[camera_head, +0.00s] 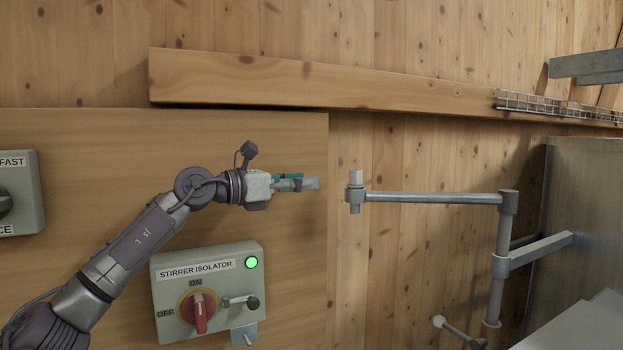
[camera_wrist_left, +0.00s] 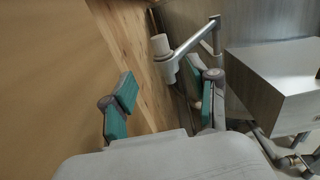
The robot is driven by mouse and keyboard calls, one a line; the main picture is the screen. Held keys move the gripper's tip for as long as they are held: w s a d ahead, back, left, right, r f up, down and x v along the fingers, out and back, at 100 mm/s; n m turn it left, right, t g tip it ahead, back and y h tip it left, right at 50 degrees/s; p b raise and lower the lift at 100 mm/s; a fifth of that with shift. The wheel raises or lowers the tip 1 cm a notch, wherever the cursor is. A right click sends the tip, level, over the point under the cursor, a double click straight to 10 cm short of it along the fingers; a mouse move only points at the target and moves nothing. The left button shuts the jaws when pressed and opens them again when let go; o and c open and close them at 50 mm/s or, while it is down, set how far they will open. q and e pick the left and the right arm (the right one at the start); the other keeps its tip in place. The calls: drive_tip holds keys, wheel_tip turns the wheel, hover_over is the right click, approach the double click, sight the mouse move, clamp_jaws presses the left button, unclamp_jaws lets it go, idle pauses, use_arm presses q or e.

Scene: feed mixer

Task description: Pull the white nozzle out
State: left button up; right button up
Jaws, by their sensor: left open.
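The white nozzle (camera_head: 355,177) sits upright in a grey holder (camera_head: 355,196) at the left end of a horizontal metal pipe (camera_head: 430,198) in the head view. In the left wrist view the white nozzle (camera_wrist_left: 160,44) stands at the end of the pipe arm, beyond the fingers. My left gripper (camera_head: 312,183) points right toward the nozzle, with a gap between them. In the left wrist view the left gripper (camera_wrist_left: 165,92) is open, its teal pads apart and nothing between them. My right gripper is not in view.
A stirrer isolator box (camera_head: 210,290) with a red switch and green light is on the wooden panel below my left arm. A wooden beam (camera_head: 320,85) runs above. A metal box (camera_wrist_left: 280,85) stands at the right in the wrist view.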

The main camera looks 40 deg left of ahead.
sight(356, 176)
use_arm(q)
drive_tip(key=p+x, duration=0.7)
drive_tip(key=x, duration=0.5)
drive_tip(key=shift+w+d+r, duration=0.1)
drive_tip(key=shift+w+r, duration=0.1)
drive_tip(key=shift+w, duration=0.2)
drive_tip(key=shift+w+d+f, duration=0.15)
drive_tip(key=shift+w+d, duration=0.05)
drive_tip(key=shift+w, duration=0.4)
drive_tip(key=shift+c, duration=0.3)
clamp_jaws()
